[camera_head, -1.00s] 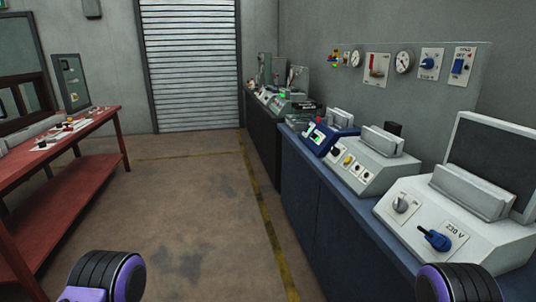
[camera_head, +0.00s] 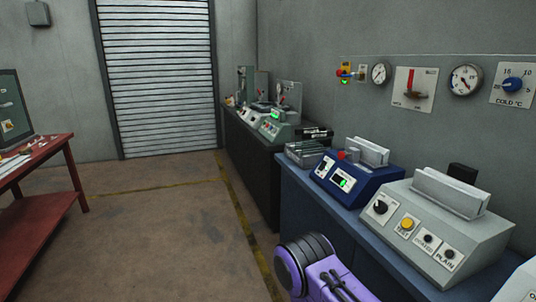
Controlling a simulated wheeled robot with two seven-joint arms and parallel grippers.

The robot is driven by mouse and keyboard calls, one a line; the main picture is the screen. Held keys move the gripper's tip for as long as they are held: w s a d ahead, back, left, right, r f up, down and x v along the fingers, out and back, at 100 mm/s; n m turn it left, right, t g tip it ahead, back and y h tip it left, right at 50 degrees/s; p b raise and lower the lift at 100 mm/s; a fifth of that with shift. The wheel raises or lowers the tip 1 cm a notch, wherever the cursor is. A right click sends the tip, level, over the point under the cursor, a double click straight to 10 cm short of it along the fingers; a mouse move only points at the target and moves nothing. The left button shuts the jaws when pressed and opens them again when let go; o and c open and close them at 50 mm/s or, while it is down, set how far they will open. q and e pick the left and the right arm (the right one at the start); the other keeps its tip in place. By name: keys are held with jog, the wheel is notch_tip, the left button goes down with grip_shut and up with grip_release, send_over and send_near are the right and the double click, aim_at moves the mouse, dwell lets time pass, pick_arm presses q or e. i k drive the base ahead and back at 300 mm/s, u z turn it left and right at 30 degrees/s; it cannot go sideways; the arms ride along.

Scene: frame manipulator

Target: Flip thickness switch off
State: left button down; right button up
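I cannot read a thickness label on any control from here. A grey machine (camera_head: 479,234) on the right-hand bench has a black knob (camera_head: 381,207), a yellow button (camera_head: 407,223) and two small dark controls, one marked PLAIN. A blue machine (camera_head: 375,187) beyond it has a lit green display, a red button and a dark switch on a white plate (camera_head: 325,167). Smaller machines (camera_head: 279,131) at the far end have controls too small to tell. Neither gripper shows; only a purple and black part of my arm is at the bottom.
A blue bench (camera_head: 300,205) and a dark cabinet (camera_head: 250,165) line the right wall. Gauges, a red lever (camera_head: 411,84) and a blue knob (camera_head: 513,86) are on the wall. A red table (camera_head: 62,178) is at the left. The floor (camera_head: 150,235) between is clear up to a shutter (camera_head: 160,80).

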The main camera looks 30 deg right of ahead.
aim_at(320, 166)
jog(key=z, duration=0.3)
jog(key=i, duration=1.7)
jog(key=z, duration=1.3)
jog(key=i, duration=0.85)
jog(key=z, duration=0.55)
